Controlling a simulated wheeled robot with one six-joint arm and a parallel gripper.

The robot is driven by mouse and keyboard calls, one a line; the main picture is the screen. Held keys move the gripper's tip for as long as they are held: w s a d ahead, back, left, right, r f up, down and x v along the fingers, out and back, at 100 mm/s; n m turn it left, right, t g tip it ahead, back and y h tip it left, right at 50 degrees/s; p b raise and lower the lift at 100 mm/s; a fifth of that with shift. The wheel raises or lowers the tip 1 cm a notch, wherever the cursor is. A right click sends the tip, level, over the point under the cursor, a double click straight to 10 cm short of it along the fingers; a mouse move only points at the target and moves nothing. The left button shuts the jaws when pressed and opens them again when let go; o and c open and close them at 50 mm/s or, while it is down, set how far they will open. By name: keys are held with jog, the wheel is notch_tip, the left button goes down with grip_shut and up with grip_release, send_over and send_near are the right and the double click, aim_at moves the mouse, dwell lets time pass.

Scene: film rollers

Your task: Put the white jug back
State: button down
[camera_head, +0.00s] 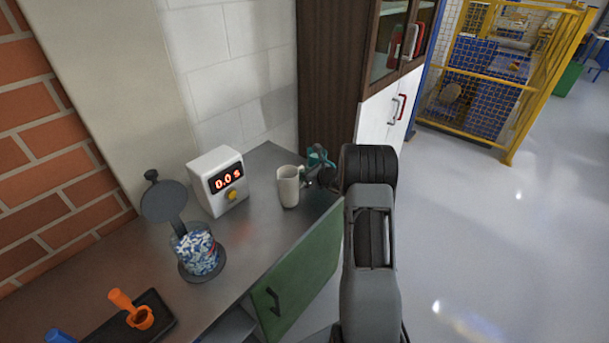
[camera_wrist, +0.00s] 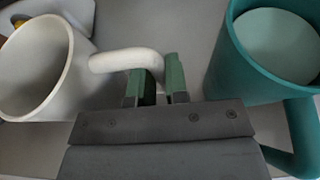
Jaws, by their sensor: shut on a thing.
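The white jug (camera_head: 288,187) stands upright at the right part of the grey counter, next to the timer box. In the wrist view the jug (camera_wrist: 42,75) is at the left, with its handle reaching right to my gripper (camera_wrist: 160,80). The green-padded fingers are shut on the handle. In the head view my gripper (camera_head: 309,179) meets the jug from the right. I cannot tell for sure whether the jug's base touches the counter.
A teal jug (camera_wrist: 270,70) stands close on the right of my gripper; in the head view it is partly hidden behind it. A white timer (camera_head: 219,181) reading 0.0 s, a container of blue and white pieces (camera_head: 198,252) and a black tray (camera_head: 152,318) with an orange item share the counter.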

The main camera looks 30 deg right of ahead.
jog(key=shift+f, duration=0.2)
jog(key=shift+f+b, duration=0.2)
jog(key=shift+b, duration=0.1)
jog(key=c, duration=1.1)
grip_release()
